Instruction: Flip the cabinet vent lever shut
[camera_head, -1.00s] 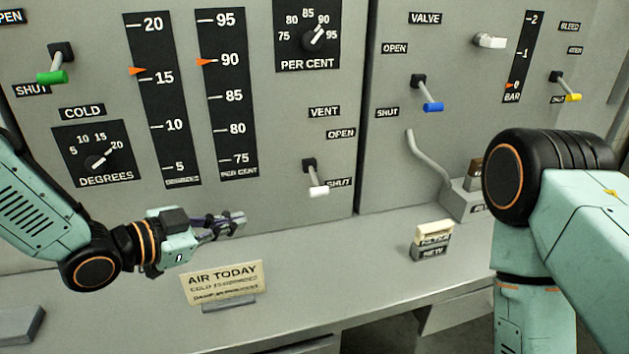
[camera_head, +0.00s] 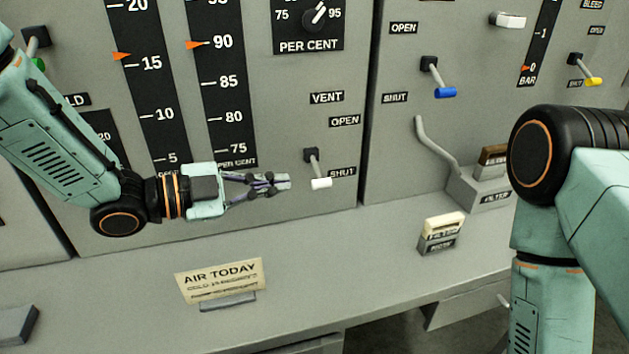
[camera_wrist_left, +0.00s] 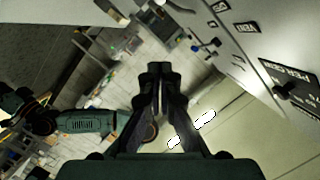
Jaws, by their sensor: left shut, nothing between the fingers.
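The vent lever (camera_head: 320,183) has a white tip on a short stem from a black mount on the grey cabinet panel. It points down beside the SHUT label (camera_head: 342,172), below the OPEN and VENT labels (camera_head: 327,97). My left gripper (camera_head: 285,182) is shut and empty, just left of the lever's white tip, with a small gap in the picture; I cannot tell the depth. In the left wrist view the shut fingers (camera_wrist_left: 160,70) point away from the camera, and the VENT label (camera_wrist_left: 249,28) shows at upper right. My right gripper is out of view.
A blue-tipped valve lever (camera_head: 444,91) is on the right panel. An AIR TODAY card (camera_head: 220,279) stands on the grey ledge (camera_head: 330,265) below. A filter holder (camera_head: 441,233) is to the right. My right arm fills the right edge.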

